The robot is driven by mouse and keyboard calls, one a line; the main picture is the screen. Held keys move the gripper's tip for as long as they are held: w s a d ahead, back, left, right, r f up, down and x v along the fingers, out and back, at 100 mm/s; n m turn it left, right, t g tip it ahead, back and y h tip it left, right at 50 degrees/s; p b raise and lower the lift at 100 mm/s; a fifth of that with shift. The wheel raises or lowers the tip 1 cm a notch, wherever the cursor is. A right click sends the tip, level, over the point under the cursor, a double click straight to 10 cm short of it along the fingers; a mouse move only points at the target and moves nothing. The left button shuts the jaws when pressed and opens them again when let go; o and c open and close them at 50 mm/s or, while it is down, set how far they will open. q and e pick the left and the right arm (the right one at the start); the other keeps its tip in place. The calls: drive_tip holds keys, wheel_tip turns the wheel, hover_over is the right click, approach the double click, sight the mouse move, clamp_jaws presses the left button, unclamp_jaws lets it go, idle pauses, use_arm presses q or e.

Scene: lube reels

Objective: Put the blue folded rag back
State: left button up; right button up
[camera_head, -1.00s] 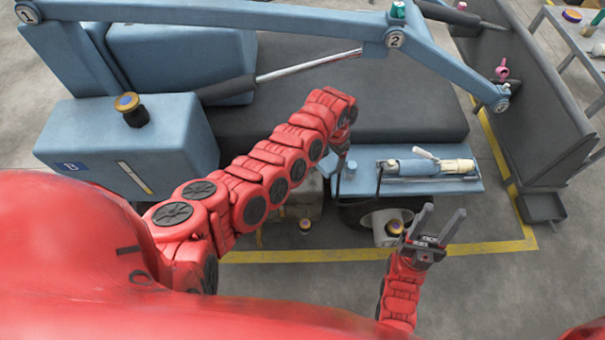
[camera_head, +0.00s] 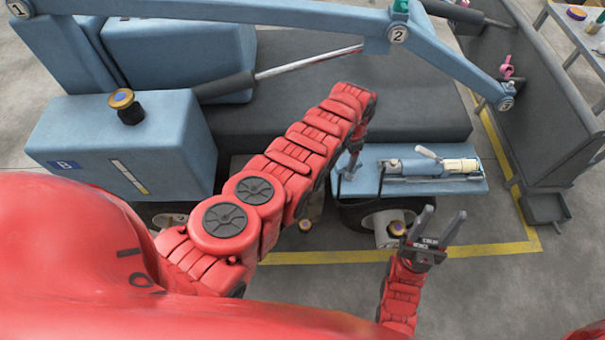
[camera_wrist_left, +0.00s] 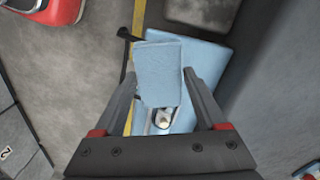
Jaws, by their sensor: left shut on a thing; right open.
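The blue folded rag (camera_wrist_left: 159,75) shows in the left wrist view as a light blue rectangle between my left gripper's fingers. My left gripper (camera_wrist_left: 160,78) is shut on it. In the head view my left gripper (camera_head: 352,165) is over the left end of the light blue shelf (camera_head: 455,187), mostly hidden by my own arm, and I cannot make out the rag there. The same shelf lies beneath the rag in the left wrist view (camera_wrist_left: 205,58); whether the rag touches it I cannot tell. My right gripper (camera_head: 441,222) is open and empty, in front of the shelf.
A blue and cream tool (camera_head: 435,167) lies on the shelf. A blue jointed boom (camera_head: 270,15) crosses above the dark platform (camera_head: 410,110). A dark grey panel (camera_head: 530,110) stands at the right. The floor at the lower right (camera_head: 500,295) is clear.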

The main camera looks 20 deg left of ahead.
use_arm(q)
drive_tip(key=shift+s, duration=0.15)
drive_tip(key=shift+w+f, duration=0.2)
drive_tip(key=shift+s+f+m, duration=0.1)
drive_tip(key=shift+m, duration=0.2)
drive_tip(key=shift+b, duration=0.35)
idle(0.3)
drive_tip(key=shift+s, duration=0.1)
